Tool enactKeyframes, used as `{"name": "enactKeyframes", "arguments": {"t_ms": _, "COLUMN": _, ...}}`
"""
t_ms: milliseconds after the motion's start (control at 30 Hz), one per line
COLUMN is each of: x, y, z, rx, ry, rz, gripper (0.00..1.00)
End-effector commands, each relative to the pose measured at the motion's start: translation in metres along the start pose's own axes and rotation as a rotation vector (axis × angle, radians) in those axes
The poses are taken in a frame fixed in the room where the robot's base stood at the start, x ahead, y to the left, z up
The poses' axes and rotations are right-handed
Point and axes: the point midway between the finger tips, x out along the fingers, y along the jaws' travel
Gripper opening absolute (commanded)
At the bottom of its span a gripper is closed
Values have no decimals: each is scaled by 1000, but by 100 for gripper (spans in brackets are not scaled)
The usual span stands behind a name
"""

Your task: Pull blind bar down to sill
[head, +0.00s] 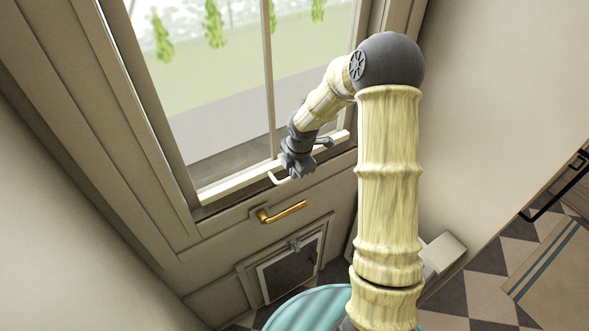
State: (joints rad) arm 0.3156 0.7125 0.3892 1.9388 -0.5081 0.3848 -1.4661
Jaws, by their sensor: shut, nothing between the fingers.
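The pale blind bar (233,184) runs along the bottom of the window, tilted in the picture, close above the sill (222,203). A small pale handle (278,179) sticks out from its middle. My gripper (298,171) is shut and empty in front of the bar, just right of the handle. It hides part of the bar behind it. I cannot tell whether the gripper touches the bar or the handle, or whether the bar rests on the sill.
A brass door handle (281,212) sits below the sill, with a framed flap (290,269) under it. A teal ribbed round object (304,308) is at the bottom. A black rail (556,189) and patterned rug (556,262) are at right.

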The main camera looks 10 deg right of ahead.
Motion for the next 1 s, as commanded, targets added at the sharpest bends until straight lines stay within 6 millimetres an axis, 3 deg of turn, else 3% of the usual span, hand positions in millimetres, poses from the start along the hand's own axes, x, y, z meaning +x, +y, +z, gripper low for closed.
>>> {"name": "enactKeyframes", "arguments": {"t_ms": 267, "x": 3, "y": -1, "z": 1, "rx": 1, "ry": 0, "rz": 0, "gripper": 0}}
{"name": "enactKeyframes", "arguments": {"t_ms": 633, "x": 47, "y": -10, "z": 0, "rx": 1, "ry": 1, "rz": -1, "gripper": 0}}
{"name": "enactKeyframes", "arguments": {"t_ms": 1000, "x": 52, "y": -13, "z": 0, "rx": 3, "ry": 3, "rz": -8, "gripper": 0}}
